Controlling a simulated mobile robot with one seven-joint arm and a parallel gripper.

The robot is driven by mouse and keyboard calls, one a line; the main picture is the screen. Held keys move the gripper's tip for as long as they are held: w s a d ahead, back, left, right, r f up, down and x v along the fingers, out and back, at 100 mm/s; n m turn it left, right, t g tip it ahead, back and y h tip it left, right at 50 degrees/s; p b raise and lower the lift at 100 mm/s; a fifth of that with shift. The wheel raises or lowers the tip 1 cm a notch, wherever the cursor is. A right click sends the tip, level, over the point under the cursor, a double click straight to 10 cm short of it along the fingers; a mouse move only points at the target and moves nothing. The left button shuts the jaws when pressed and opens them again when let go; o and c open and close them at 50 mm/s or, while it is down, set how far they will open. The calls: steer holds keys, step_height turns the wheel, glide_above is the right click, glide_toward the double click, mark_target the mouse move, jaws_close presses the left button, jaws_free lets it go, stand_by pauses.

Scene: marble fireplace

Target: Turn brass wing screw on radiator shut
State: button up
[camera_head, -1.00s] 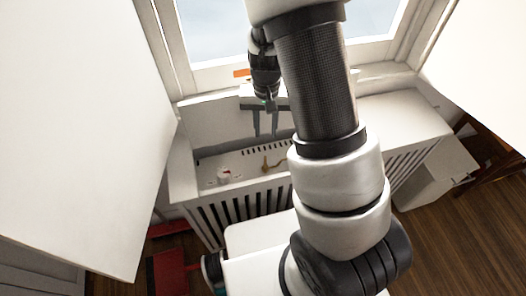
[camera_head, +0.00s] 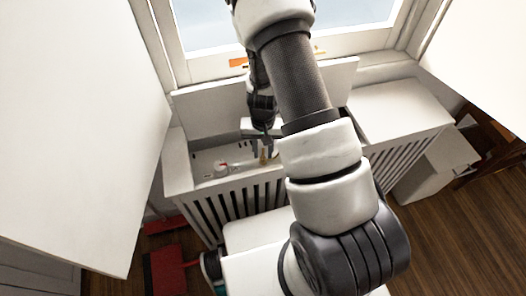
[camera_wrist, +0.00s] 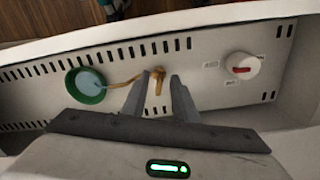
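The brass wing screw (camera_head: 263,158) stands up from the white panel inside the radiator cover (camera_head: 180,165). In the wrist view the screw (camera_wrist: 158,79) shows between the tips of my gripper (camera_wrist: 160,84). A thin tan strand runs from beside it toward a green-rimmed round thing with a pale blue inside (camera_wrist: 86,84). My gripper (camera_head: 262,147) is open, reaching down into the cover, with one finger on each side of the screw. A gap shows between the fingers; whether either touches the screw I cannot tell.
A white knob with a red pointer (camera_wrist: 241,67) sits on the same panel; it also shows in the head view (camera_head: 221,168). Slots line the panel. A raised white board (camera_head: 205,112) stands behind the opening, below the window. A red object (camera_head: 165,270) lies on the floor.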

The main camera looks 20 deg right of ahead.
jaws_close()
steer(key=shift+m, duration=0.5)
steer(key=m, duration=0.6)
steer(key=shift+w+a+m+p, duration=0.1)
steer(key=shift+m+p, duration=0.2)
steer(key=shift+p, duration=0.05)
steer(key=m, duration=0.3)
steer(key=shift+p, duration=0.4)
steer(key=shift+w+m+p, duration=0.15)
steer(key=shift+m+p, duration=0.25)
steer(key=shift+m, duration=1.5)
steer(key=shift+a, duration=0.1)
